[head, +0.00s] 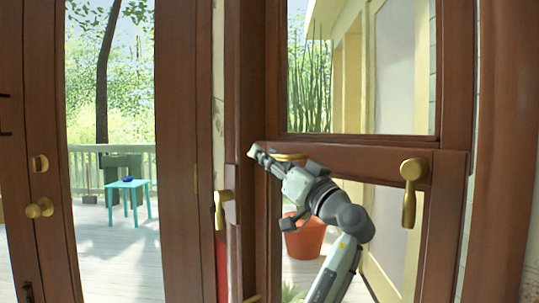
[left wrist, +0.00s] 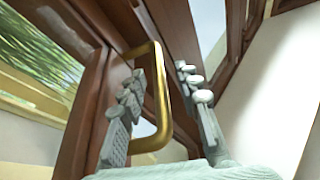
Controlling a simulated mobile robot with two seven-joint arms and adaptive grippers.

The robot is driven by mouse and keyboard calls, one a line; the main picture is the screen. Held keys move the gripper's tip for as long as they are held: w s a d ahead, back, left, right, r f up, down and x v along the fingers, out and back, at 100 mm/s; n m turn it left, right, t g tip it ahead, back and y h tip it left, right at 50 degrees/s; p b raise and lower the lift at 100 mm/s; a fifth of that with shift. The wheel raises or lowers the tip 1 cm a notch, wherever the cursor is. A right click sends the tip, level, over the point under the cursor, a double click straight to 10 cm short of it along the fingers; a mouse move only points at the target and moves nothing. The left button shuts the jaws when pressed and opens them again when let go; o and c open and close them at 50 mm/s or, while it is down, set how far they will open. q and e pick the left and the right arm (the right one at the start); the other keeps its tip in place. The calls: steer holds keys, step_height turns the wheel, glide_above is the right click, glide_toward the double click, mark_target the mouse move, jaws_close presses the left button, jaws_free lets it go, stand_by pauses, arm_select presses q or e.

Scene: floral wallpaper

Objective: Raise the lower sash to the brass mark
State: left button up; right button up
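The lower sash (head: 375,165) is brown wood with glass below its top rail, in the right half of the head view. A brass pull handle (head: 291,156) is on its rail at the left, partly hidden by my gripper. My left gripper (head: 266,160) is at this handle. In the left wrist view, the brass handle (left wrist: 161,100) stands between the two grey fingers of the gripper (left wrist: 165,88), with a gap visible to the right finger. The fingers look open around it. I cannot make out which brass piece is the mark. My right gripper is not in view.
A brass lever (head: 412,190) hangs at the rail's right, and another (head: 220,208) is on the post at left. A glazed door with a brass knob (head: 39,208) is further left. Outside are an orange pot (head: 304,238) and a turquoise table (head: 127,186).

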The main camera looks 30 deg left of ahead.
arm_select(q)
jaws_close()
stand_by(0.3)
